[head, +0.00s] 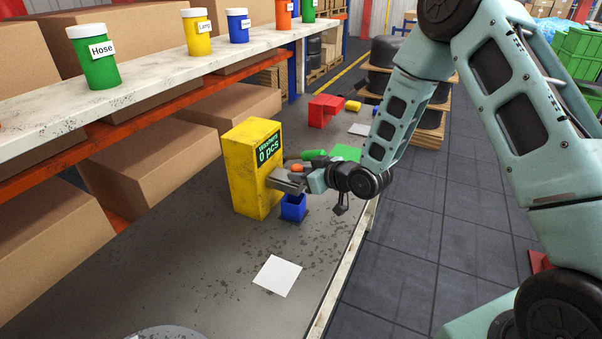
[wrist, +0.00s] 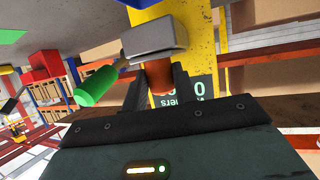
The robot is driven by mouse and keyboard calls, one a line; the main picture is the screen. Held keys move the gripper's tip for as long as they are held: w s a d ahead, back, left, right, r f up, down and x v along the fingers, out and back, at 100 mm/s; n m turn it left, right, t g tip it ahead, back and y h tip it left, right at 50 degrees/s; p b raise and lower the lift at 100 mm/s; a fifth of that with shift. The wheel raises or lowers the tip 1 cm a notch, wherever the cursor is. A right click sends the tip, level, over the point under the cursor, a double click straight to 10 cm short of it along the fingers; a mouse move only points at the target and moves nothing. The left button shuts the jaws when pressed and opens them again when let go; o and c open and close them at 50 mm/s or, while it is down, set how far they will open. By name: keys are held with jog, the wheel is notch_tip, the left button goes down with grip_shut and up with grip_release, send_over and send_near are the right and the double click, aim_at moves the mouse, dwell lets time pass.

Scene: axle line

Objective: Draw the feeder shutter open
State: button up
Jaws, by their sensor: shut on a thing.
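The feeder (head: 242,180) is a yellow box labelled "Washers 0 pcs", upright on the bench; part of it shows in the wrist view (wrist: 200,20). A grey block (wrist: 153,35) juts from its front. My gripper (wrist: 159,78) is at this front, shut on an orange handle (wrist: 158,76) just by the grey block; it also shows in the head view (head: 300,178). I take the orange handle to be the shutter's; how far the shutter is drawn cannot be told. A small blue bin (head: 293,208) stands below the grey block, empty or not I cannot tell.
A green handle (wrist: 97,85) sticks out close beside my gripper. A white sheet (head: 277,276) lies on the bench (head: 190,270). A red bin (head: 325,111) stands farther back. A shelf with labelled jars, including a green one (head: 95,62), runs along the left.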

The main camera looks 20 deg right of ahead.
jog(key=shift+s+d, duration=0.15)
jog(key=shift+d, duration=0.05)
jog(key=shift+s+d, duration=0.75)
jog(key=shift+s+d+f+b, duration=0.1)
jog(key=shift+s+d+b, duration=0.15)
jog(key=shift+b, duration=0.05)
jog(key=o, duration=1.1)
jog(key=shift+s+d, duration=0.1)
jog(key=v, duration=0.4)
jog(key=p+v, duration=0.1)
jog(key=v, duration=0.3)
jog(key=r+p+v, duration=0.1)
jog(key=v, duration=0.3)
